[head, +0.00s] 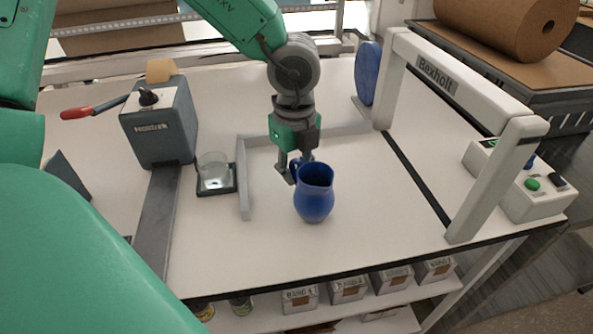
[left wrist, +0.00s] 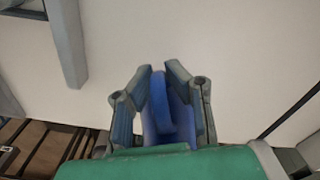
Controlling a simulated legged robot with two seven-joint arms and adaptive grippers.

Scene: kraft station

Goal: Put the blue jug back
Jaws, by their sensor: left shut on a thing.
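The blue jug (head: 314,195) is upright over the white table (head: 270,250), near its front middle. I cannot tell whether its base touches the table. My left gripper (head: 291,174) comes down from above and is shut on the jug's handle side, at the jug's left back. In the left wrist view the blue jug (left wrist: 165,115) shows between the two fingers of my left gripper (left wrist: 158,95); the rest of it is hidden by the gripper body. My right gripper is not in view.
A grey angled rail (head: 244,185) runs left of and behind the jug. A glass (head: 213,168) stands on a dark coaster at left, beside a grey machine (head: 160,125). A white Bexholt arch (head: 455,90) and button box (head: 520,185) stand at right.

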